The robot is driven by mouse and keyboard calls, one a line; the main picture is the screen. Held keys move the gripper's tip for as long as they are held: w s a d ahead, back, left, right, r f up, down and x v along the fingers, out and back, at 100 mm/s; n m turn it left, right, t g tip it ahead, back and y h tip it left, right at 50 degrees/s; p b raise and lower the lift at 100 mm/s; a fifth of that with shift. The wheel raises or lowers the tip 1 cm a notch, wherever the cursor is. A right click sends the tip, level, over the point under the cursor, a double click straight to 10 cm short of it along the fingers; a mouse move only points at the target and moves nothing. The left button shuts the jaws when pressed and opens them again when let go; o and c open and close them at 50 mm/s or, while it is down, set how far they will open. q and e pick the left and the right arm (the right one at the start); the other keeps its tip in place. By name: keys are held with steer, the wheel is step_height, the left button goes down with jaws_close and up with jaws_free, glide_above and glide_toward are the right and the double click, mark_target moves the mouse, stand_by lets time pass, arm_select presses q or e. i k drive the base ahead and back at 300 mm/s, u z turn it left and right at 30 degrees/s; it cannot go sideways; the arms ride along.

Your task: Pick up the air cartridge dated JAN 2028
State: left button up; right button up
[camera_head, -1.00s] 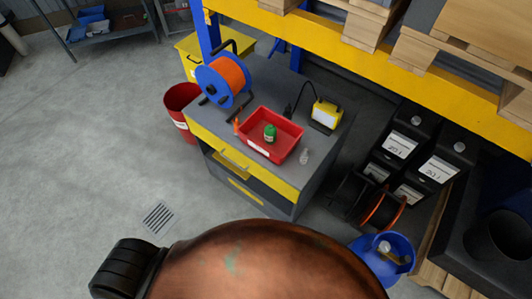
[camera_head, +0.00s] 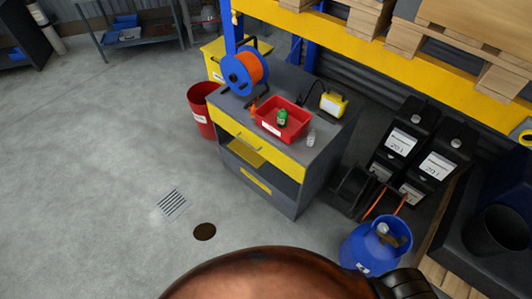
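No cartridge with a readable JAN 2028 date shows. A small green object (camera_head: 282,118) stands in a red tray (camera_head: 298,131) on top of a grey and yellow workbench (camera_head: 265,150). A small pale, clear-looking object (camera_head: 311,138) stands on the bench just right of the tray. Both are too small to read or to name surely. Neither of my grippers is in view.
A blue and orange cable reel (camera_head: 243,73) and a yellow lamp (camera_head: 333,103) stand on the bench. A red bin (camera_head: 203,112) is left of it, a blue gas cylinder (camera_head: 372,246) front right. A brown rounded form (camera_head: 265,277) blocks the bottom edge. Floor at left is open.

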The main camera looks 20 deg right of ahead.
mark_target(311, 135)
steer(key=z, duration=0.35)
steer(key=k, duration=0.25)
steer(key=u, duration=1.25)
steer(key=i, duration=1.45)
steer(key=z, duration=1.3)
steer(key=i, duration=1)
steer(key=z, duration=1.05)
